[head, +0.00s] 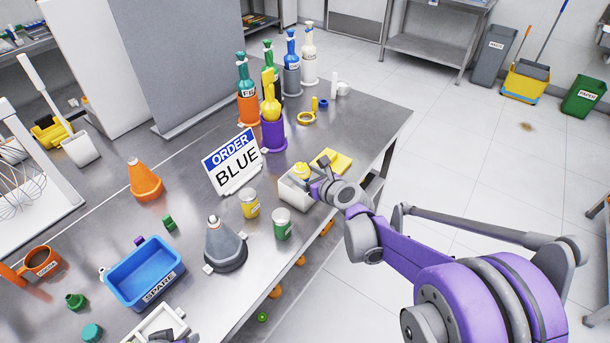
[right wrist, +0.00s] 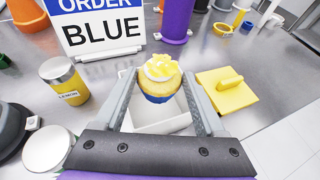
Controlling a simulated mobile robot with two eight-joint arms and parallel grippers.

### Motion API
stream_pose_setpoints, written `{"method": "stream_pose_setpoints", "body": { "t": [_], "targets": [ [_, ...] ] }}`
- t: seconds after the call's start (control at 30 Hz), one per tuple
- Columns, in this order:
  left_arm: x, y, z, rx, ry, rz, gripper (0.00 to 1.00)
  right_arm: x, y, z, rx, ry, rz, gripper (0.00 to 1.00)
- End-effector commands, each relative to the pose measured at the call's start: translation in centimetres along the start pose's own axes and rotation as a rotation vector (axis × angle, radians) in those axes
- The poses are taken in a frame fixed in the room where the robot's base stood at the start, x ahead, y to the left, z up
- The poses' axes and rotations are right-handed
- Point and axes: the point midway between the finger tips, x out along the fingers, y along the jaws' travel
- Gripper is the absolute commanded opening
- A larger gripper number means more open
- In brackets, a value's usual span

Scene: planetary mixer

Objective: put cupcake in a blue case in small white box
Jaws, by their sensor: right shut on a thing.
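The cupcake (right wrist: 161,73) has yellow cake, pale swirled frosting and a blue case. My right gripper (right wrist: 160,92) is shut on it, one finger on each side. The small white box (right wrist: 155,122) lies below the cupcake in the right wrist view. In the head view the cupcake (head: 302,170) shows at the box's (head: 290,196) far right side, with my right gripper (head: 317,182) beside it. The gap between case and box floor is hard to judge. At the head view's bottom edge, a grey part that may be my left gripper (head: 178,336) shows; its jaws are unclear.
A yellow block with a handle (right wrist: 228,90) lies right of the box. A purple holder (head: 273,133) stands behind. The table edge is close on the right.

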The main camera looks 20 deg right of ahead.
Motion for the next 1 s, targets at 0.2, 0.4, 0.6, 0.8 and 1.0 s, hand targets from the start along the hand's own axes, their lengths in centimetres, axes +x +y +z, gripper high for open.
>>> {"method": "stream_pose_setpoints", "body": {
  "t": [0.2,0.4,0.6,0.8,1.0],
  "targets": [
    [0.0,0.0,0.0,0.0,0.0,0.0,0.5,0.1,0.0,-0.3,0.0,0.0,0.0,0.17],
    [0.3,0.0,0.3,0.0,-0.002,0.0,0.5,0.2,0.0,-0.7,0.0,0.0,0.0,0.17],
    [0.8,0.0,0.7,0.0,-0.005,0.0,0.5,0.5,0.0,-1.2,0.0,0.001,0.0,0.17],
    [1.0,0.0,0.9,0.0,-0.006,0.0,0.5,0.6,0.0,-1.4,0.0,0.0,0.0,0.17],
    [0.9,0.0,0.8,0.0,-0.006,0.0,0.5,0.6,0.0,-1.4,0.0,0.0,0.0,1.0]
  ]
}}
